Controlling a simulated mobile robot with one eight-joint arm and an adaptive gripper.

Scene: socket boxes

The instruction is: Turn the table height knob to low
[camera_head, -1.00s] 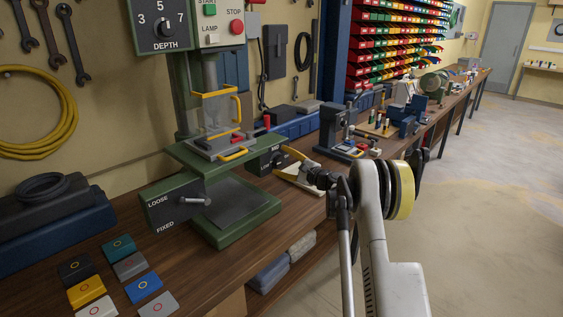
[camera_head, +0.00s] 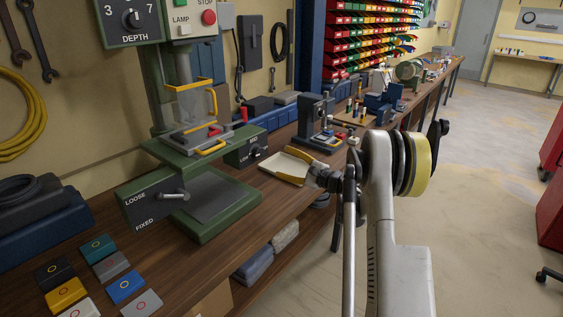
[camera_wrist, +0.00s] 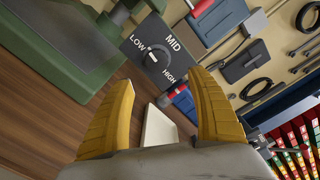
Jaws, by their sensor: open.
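The table height knob (camera_wrist: 158,54) is a small round dial on a dark panel (camera_wrist: 146,66) marked LOW, MID and HIGH. Its pointer is too small to read surely. In the head view the knob (camera_head: 256,153) is on the dark end of a green box (camera_head: 241,150) beside the drill press. My gripper (camera_head: 283,164) has yellow fingers and is open and empty. It is to the right of the knob, apart from it. In the wrist view the knob lies beyond and between the fingertips (camera_wrist: 163,76).
A pale tray (camera_wrist: 160,128) lies on the wooden bench beneath my fingers. The green press base (camera_head: 212,205) with a LOOSE/FIXED lever (camera_head: 172,195) stands left. A blue-grey device (camera_head: 313,125) stands behind my gripper. Coloured blocks (camera_head: 126,286) lie at the front left.

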